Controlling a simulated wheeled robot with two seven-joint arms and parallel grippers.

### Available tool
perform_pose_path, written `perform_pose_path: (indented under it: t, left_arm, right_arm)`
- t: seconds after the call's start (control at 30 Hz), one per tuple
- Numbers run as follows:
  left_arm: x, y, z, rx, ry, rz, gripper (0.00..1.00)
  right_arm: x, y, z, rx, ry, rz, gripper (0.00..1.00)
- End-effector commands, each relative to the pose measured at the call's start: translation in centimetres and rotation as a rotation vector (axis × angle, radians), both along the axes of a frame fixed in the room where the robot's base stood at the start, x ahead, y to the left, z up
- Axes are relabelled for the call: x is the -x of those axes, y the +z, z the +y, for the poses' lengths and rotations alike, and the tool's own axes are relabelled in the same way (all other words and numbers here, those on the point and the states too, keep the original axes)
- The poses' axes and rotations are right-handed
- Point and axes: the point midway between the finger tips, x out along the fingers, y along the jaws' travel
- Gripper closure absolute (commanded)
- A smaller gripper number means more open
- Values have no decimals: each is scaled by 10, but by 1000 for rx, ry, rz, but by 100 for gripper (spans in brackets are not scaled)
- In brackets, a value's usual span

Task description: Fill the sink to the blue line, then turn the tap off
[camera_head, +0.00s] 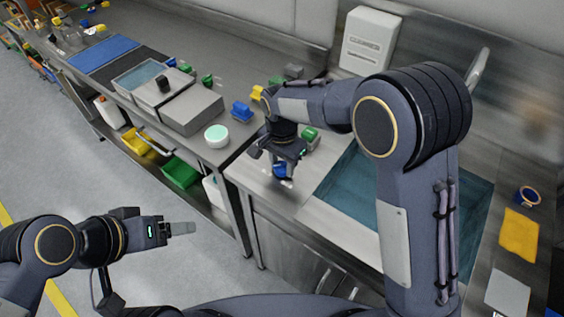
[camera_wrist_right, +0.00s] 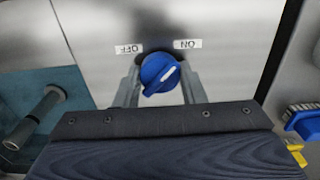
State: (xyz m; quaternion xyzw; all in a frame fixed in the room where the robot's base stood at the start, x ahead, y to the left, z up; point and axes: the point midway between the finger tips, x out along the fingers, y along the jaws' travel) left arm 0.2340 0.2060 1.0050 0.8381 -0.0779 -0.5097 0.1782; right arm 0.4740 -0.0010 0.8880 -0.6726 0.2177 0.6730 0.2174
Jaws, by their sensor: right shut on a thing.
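My right gripper (camera_head: 283,178) is low over the counter left of the sink, its fingers shut on the blue tap knob (camera_head: 280,170). In the right wrist view the knob (camera_wrist_right: 160,73) sits between the two fingers, its white mark slanting towards the ON label (camera_wrist_right: 188,44); the OFF label (camera_wrist_right: 129,49) is on the other side. The sink (camera_head: 345,180) holds blue-green water, partly hidden behind my right arm. I cannot make out the blue line. A grey tube (camera_wrist_right: 35,118) stands over the water. My left gripper (camera_head: 181,228) is over the floor, away from the counter, its finger gap unclear.
A grey box (camera_head: 192,110), a round white-green tub (camera_head: 217,136) and a blue item (camera_head: 241,110) stand on the left counter. A yellow cloth (camera_head: 519,234) lies right of the sink. A blue brush (camera_wrist_right: 303,118) is near the knob. Bins sit on the lower shelf.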

Motion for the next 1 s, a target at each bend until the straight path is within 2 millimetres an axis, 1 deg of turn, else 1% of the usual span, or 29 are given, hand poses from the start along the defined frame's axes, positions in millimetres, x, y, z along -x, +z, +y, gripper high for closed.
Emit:
perform_pose_path:
  t: [0.5,0.53,0.67,0.7,0.93,1.0]
  left_arm:
    - [0,0,0,0,0,0,28]
    - [0,0,0,0,0,0,28]
    - [0,0,0,0,0,0,28]
    - [0,0,0,0,0,0,28]
    - [0,0,0,0,0,0,28]
    - [0,0,0,0,0,0,28]
  right_arm:
    - [-1,1,0,-2,-20,-3,86]
    - [-1,1,0,-2,-20,-3,61]
    - [-1,1,0,-1,-20,-2,44]
    - [0,0,0,-1,-19,-2,41]
    - [0,0,0,-1,-18,-1,41]
    - [0,3,0,-1,-18,-2,41]
